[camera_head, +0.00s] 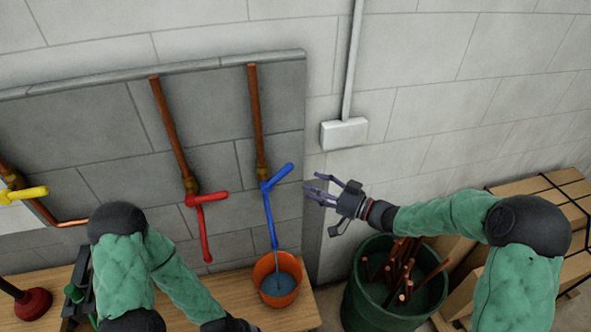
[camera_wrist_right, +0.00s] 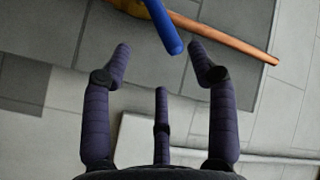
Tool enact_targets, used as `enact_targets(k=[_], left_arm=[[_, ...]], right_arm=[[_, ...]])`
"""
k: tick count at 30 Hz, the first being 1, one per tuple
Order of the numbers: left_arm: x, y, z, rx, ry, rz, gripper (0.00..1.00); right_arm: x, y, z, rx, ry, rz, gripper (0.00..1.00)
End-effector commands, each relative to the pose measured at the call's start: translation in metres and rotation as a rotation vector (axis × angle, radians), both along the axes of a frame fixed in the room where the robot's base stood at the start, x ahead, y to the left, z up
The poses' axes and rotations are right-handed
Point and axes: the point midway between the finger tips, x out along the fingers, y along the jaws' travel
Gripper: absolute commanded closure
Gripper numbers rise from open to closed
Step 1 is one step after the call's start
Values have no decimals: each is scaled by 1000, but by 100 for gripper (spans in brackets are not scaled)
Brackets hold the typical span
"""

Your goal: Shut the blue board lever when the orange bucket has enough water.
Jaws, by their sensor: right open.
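The blue board lever (camera_head: 280,175) sits on a copper pipe on the grey board and tilts up to the right. Its blue spout hangs over the orange bucket (camera_head: 263,270), and a thin stream appears to run down from it. Blue water (camera_head: 278,284) shows inside, below the rim. My right gripper (camera_head: 312,190) is open and empty just right of the lever, apart from it. In the right wrist view the lever's blue end (camera_wrist_right: 165,28) lies ahead between the open fingers (camera_wrist_right: 160,52). My left arm reaches the bottom edge; its gripper is out of frame.
A red lever (camera_head: 205,197) and a yellow lever (camera_head: 25,194) are to the left. A green bin (camera_head: 362,290) of copper pipe pieces stands below my right arm, beside cardboard boxes (camera_head: 550,195). A plunger (camera_head: 33,303) stands on the wooden bench (camera_head: 235,290).

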Motion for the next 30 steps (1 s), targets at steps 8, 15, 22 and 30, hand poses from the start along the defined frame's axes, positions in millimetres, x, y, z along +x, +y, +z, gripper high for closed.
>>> enact_targets(k=[8, 15, 22, 30], left_arm=[[0, 0, -1, 0, 1, 0, 60], [0, 0, -3, 0, 1, 0, 60], [0, 0, -4, 0, 0, 0, 60], [0, 0, -4, 0, 0, 0, 60]], right_arm=[[13, 23, 2, 2, -3, 14, 41], [37, 58, 2, 1, -4, 13, 41], [53, 82, 2, 1, -3, 11, 41], [59, 90, 2, 0, -3, 9, 41]])
